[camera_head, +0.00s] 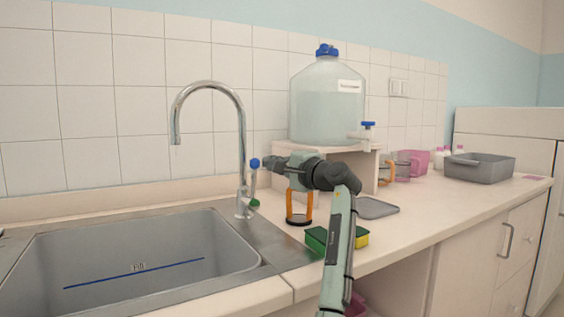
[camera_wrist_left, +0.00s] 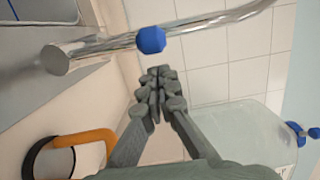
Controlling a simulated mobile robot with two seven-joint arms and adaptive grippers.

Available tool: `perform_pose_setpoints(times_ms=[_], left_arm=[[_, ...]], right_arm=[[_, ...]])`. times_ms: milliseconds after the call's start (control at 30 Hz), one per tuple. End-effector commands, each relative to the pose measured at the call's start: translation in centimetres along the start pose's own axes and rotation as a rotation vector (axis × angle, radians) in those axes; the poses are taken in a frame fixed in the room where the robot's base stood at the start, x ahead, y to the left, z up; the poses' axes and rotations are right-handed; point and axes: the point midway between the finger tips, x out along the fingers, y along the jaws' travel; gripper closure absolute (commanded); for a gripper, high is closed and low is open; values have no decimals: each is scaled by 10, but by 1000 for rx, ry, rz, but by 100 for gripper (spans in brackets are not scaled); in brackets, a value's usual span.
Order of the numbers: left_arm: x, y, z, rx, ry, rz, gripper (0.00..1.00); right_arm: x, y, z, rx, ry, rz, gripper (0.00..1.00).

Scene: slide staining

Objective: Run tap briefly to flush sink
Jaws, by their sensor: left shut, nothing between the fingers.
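The chrome tap (camera_head: 242,150) stands at the sink's back right edge, its arched spout over the basin. No water stream shows. Its lever ends in a blue knob (camera_head: 254,163), which also shows in the left wrist view (camera_wrist_left: 151,39). The grey sink (camera_head: 140,262) has a blue line and small lettering inside. My left gripper (camera_head: 268,162) is shut and empty, its fingertips just right of the blue knob. In the left wrist view the closed fingertips (camera_wrist_left: 157,72) are close to the knob; I cannot tell whether they touch. My right gripper is out of view.
A large water bottle (camera_head: 327,105) with a spigot stands on a wooden stand (camera_head: 367,170) behind my arm. An orange-handled holder (camera_head: 290,206) and a green-yellow sponge (camera_head: 317,238) are by the sink. A grey tub (camera_head: 480,169) and pink containers (camera_head: 415,160) stand farther right.

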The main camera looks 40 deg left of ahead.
Motion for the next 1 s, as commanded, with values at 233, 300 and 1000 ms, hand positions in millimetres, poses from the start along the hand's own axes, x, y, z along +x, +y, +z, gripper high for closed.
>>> perform_pose_setpoints(times_ms=[233,300,1000], left_arm=[[-6,-1,16,0,1,-1,100],[-6,0,17,0,1,-1,100],[-7,-2,37,-159,-10,23,100]], right_arm=[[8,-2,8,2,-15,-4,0],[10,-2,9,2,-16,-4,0],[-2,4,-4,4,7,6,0]])
